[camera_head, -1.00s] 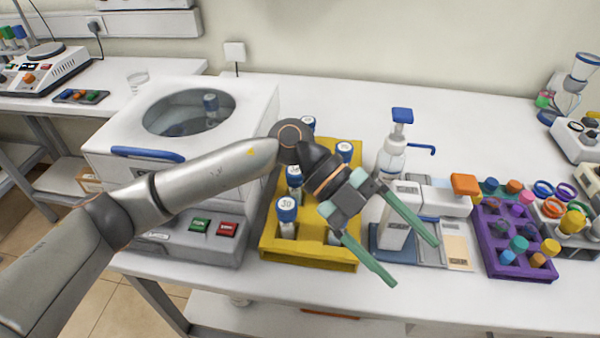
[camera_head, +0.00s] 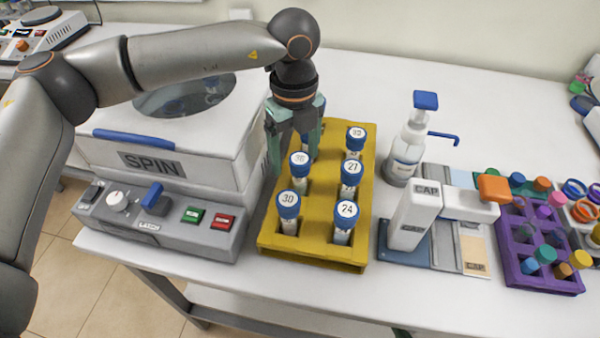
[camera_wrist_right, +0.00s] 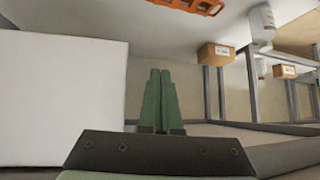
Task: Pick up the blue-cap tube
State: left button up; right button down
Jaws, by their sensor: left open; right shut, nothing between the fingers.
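Several blue-cap tubes stand upright in a yellow rack (camera_head: 312,252). Tube 30 (camera_head: 288,212) and tube 24 (camera_head: 345,222) are in the front row. A second left-column tube (camera_head: 300,165) and tube 27 (camera_head: 351,175) are behind them. Another tube (camera_head: 355,138) stands at the back right. The back-left tube is mostly hidden by my left gripper (camera_head: 294,158), which points down, open, over the rack's back-left part. I cannot tell whether its fingers touch a tube. My right gripper (camera_wrist_right: 160,100) is shut and empty in the right wrist view.
A white centrifuge (camera_head: 165,140) with SPIN on it stands left of the rack. A pump bottle (camera_head: 408,150), a CAP device (camera_head: 415,215) and a purple rack (camera_head: 540,285) stand to the right. The table behind the yellow rack is clear.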

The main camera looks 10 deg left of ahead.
aim_at(299, 175)
pick_arm(q)
jog(key=shift+w+d+f+p, duration=0.1)
jog(key=shift+f+p, duration=0.05)
jog(key=shift+f, duration=0.9)
jog(key=shift+w+d+f+p, duration=0.1)
jog(key=shift+d+f+p, duration=0.1)
jog(key=shift+f, duration=0.85)
jog(key=shift+d+f+p, duration=0.1)
jog(key=shift+f+p, duration=0.05)
jog(key=shift+f, duration=0.9)
jog(key=shift+c, duration=0.3)
grip_shut()
